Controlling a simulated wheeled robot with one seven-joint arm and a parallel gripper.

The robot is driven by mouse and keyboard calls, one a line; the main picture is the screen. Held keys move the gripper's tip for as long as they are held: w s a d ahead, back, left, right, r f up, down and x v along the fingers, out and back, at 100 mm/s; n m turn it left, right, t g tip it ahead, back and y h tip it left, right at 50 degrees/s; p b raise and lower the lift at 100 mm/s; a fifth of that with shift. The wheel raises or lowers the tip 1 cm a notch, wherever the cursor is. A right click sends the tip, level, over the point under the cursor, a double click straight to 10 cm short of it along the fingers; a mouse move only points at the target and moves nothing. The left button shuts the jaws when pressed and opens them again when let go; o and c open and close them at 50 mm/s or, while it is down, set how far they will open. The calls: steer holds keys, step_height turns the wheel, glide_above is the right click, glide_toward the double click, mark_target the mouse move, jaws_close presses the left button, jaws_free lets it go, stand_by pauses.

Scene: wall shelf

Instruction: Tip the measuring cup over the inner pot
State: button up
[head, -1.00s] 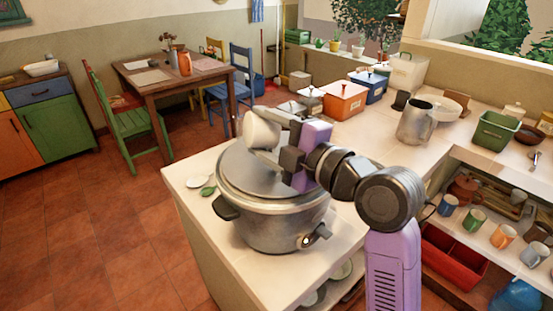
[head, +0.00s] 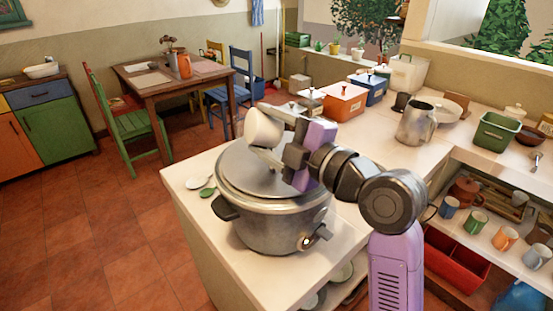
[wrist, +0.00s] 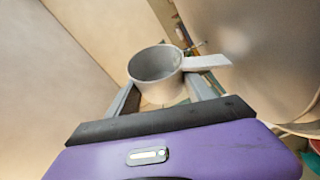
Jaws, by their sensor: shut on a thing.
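The pale measuring cup (head: 263,129) is held above the rice cooker (head: 270,222) on the near counter. My gripper (head: 277,134) is shut on it. In the wrist view the cup (wrist: 150,75) sits between the fingertips (wrist: 160,92), its round mouth visible and its flat handle pointing right. The cup is tilted in the head view; its contents cannot be made out. Below it is the cooker's round grey top (head: 238,172), which I take for the inner pot; the cup and my gripper hide part of it, and nothing can be seen falling into it.
A white spoon rest or dish (head: 200,183) and a green spoon (head: 207,192) lie left of the cooker. A metal pitcher (head: 415,122), an orange box (head: 342,102) and a green bin (head: 496,132) stand on the back counter. Mugs fill the shelf at right.

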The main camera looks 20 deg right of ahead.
steer(key=shift+d+m+t+b, duration=0.3)
steer(key=shift+m+b, duration=0.2)
steer(key=shift+m, duration=0.1)
stand_by(0.4)
steer(key=shift+d+r+m, duration=0.15)
steer(key=shift+r+m, duration=0.15)
steer(key=shift+r, duration=0.1)
